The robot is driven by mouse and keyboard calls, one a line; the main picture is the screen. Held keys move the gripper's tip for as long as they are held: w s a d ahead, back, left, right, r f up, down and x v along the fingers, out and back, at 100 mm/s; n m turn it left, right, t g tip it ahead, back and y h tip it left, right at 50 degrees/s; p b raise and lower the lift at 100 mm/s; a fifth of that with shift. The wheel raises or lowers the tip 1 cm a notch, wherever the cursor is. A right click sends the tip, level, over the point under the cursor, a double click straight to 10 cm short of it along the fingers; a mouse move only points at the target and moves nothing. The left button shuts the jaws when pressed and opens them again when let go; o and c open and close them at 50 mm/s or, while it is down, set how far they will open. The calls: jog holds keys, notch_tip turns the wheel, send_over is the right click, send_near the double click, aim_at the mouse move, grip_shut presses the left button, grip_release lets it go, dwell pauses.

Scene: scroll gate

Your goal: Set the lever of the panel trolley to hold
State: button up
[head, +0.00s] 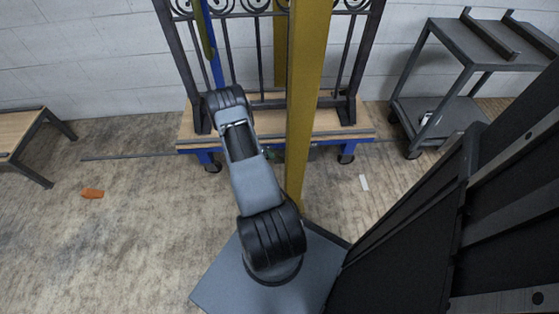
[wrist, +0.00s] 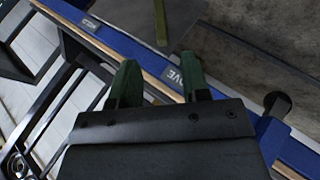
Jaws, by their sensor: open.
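The panel trolley (head: 190,134) stands by the wall in the head view, with a wooden deck, blue frame and dark scroll gate. In the wrist view its blue rail (wrist: 128,47) carries a HOLD label (wrist: 89,23) at upper left and a MOVE label (wrist: 173,76) near my right finger. A thin olive-yellow bar (wrist: 160,22), possibly the lever, meets the rail between the labels; its setting is unclear. My gripper (wrist: 158,62) is open, its green fingers over the rail, with the bar beyond the gap between them. I cannot tell whether they touch anything.
A yellow post (head: 305,90) crosses the head view in front of the trolley. A grey shelf cart (head: 440,112) stands right and a wooden-topped bench (head: 22,128) left. An orange scrap (head: 92,193) and a white strip (head: 364,183) lie on otherwise open floor.

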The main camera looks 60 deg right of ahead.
aim_at(279, 159)
jog(key=b+x, duration=0.4)
jog(key=x, duration=0.7)
grip_shut()
dwell(0.3)
